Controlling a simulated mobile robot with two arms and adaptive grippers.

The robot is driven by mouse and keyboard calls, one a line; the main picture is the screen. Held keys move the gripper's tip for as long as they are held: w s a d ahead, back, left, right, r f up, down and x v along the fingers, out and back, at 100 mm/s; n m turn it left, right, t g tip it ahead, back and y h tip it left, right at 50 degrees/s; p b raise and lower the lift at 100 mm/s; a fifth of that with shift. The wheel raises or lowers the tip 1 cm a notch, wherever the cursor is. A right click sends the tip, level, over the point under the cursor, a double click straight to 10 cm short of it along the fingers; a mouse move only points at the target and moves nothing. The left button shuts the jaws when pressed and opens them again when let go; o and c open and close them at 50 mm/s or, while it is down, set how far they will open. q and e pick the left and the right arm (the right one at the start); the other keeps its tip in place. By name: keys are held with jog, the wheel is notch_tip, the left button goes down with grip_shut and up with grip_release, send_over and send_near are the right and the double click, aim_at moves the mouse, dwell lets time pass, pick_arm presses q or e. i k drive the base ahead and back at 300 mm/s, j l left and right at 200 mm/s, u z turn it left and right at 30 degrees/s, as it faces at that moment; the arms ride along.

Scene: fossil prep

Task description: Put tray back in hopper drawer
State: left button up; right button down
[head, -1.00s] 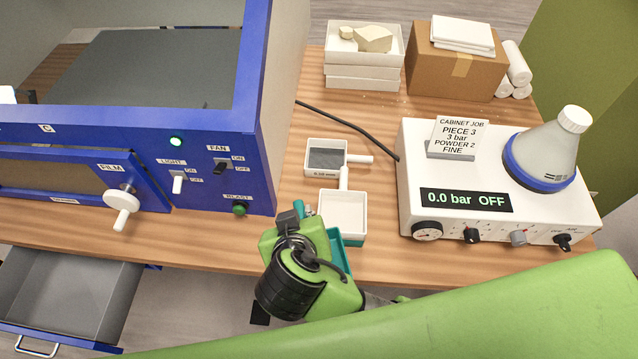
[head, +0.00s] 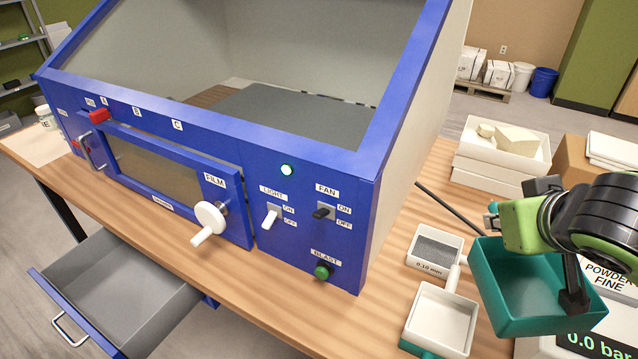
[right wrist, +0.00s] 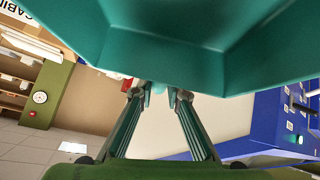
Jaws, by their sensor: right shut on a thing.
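A teal tray (head: 530,290) hangs in the air over the right part of the table, open side up and looking empty. My right gripper (head: 498,216) is shut on the tray's rim at its far side. In the right wrist view the fingers (right wrist: 158,93) meet at the edge of the tray (right wrist: 170,45), which fills the top of the picture. The hopper drawer (head: 125,280) is a grey drawer with a blue front, pulled open below the blue cabinet at lower left. Its visible inside is empty. My left gripper is not in view.
The blue cabinet (head: 300,260) with its film knob (head: 209,218) stands between tray and drawer. A white pan (head: 440,318) overlaps something teal (head: 415,350) near the front edge. A small sieve (head: 435,248) is behind it. White trays (head: 495,165) stand at the back right.

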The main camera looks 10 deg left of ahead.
aim_at(130, 282)
jog(key=k+j+u, duration=0.1)
jog(key=k+u, duration=0.2)
jog(key=k, duration=0.35)
jog(key=i+j+u, duration=0.1)
jog(key=u, duration=0.4)
jog(key=i+j+u, duration=0.1)
jog(key=u, duration=0.4)
jog(key=i+j+u, duration=0.15)
jog(key=u, duration=0.35)
jog(key=i, duration=1.1)
